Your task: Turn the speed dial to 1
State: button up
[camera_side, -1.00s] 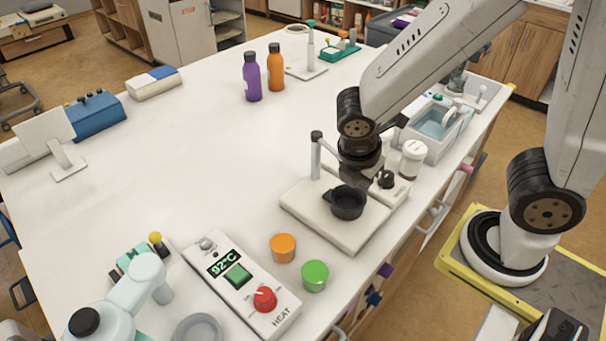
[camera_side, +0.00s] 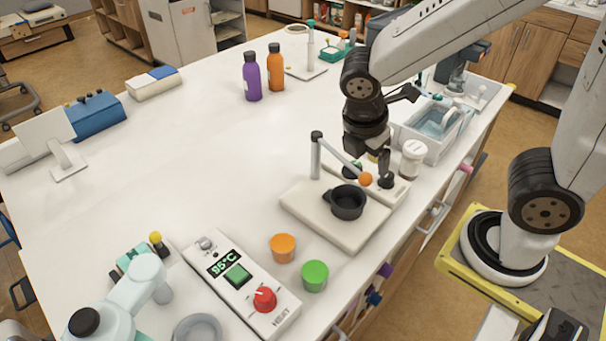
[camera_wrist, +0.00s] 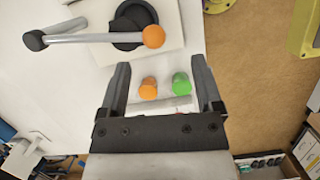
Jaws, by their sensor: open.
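A black dial (camera_side: 387,180) sits on a low white box (camera_side: 400,192) behind the stand with the black pot. Its markings are too small to read, and it is not clear in the wrist view. My gripper (camera_side: 374,162) is above and behind this box, pointing down, close to the dial in the picture; I cannot tell whether it touches. In the wrist view my gripper (camera_wrist: 162,85) has its fingers wide apart with nothing between the tips.
A post with a swing arm ending in an orange ball (camera_side: 365,179) stands by the black pot (camera_side: 347,203). A white-lidded jar (camera_side: 413,158) and a water bath (camera_side: 436,125) are close on the right. Orange (camera_side: 283,247) and green (camera_side: 315,275) cups stand in front.

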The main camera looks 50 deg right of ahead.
jog(key=shift+w+d+m, duration=0.15)
jog(key=shift+d+m, duration=0.3)
jog(key=shift+m, duration=0.05)
jog(key=w+d+m+y, duration=0.1)
jog(key=d+m+y, duration=0.2)
jog(key=d+m, duration=0.95)
send_over(387, 179)
jog(key=d, duration=0.2)
jog(key=f, duration=0.7)
jog(key=shift+w+a+f, duration=0.25)
jog(key=shift+w+f, duration=0.15)
jog(key=shift+f, duration=0.15)
jog(key=shift+f, duration=3.7)
grip_shut()
